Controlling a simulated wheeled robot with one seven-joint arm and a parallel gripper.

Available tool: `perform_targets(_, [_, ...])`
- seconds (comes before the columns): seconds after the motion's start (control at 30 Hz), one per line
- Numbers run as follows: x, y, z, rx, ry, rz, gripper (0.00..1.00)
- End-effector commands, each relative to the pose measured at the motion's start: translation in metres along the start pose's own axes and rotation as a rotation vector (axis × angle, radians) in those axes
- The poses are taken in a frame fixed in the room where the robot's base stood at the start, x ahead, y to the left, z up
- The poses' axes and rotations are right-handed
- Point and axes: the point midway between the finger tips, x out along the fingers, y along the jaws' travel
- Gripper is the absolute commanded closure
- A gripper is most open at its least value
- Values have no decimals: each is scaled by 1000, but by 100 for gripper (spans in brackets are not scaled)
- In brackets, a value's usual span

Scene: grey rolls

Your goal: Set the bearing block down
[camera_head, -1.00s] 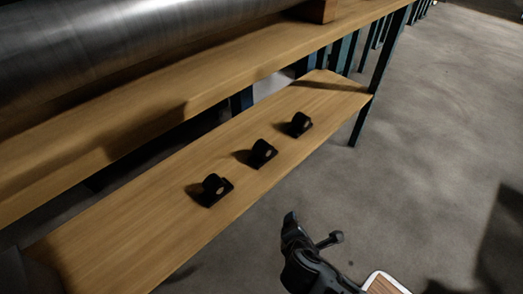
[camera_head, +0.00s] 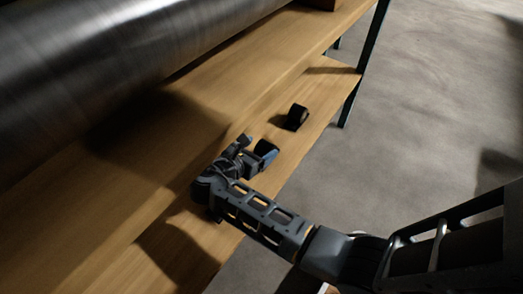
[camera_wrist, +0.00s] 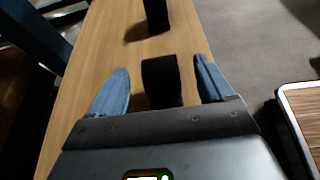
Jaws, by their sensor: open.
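A black bearing block (camera_wrist: 161,82) is on the wooden lower shelf (camera_wrist: 88,85), between the two blue fingers of my gripper (camera_wrist: 161,66). The fingers are open, with a visible gap on each side of the block. Its underside is hidden, so contact with the shelf is not fully visible. A second black block (camera_wrist: 155,14) stands farther along the shelf, beyond the fingertips; it also shows in the head view (camera_head: 297,117). In the head view my gripper (camera_head: 258,152) is low over the shelf, and my arm hides the shelf's nearer part.
A wooden upper board (camera_head: 215,85) runs alongside above the shelf, with a large grey metal roll (camera_head: 110,65) over it. A dark table leg (camera_head: 362,65) stands at the far end. Grey floor (camera_head: 430,110) lies open to the right.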

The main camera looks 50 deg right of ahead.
Motion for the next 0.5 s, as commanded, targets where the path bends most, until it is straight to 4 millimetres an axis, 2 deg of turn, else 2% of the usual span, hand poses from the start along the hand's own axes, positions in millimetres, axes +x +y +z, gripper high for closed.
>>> perform_targets(0.37, [46,2,-14,2,1,0,19])
perform_targets(0.5, [61,2,-12,2,1,1,19])
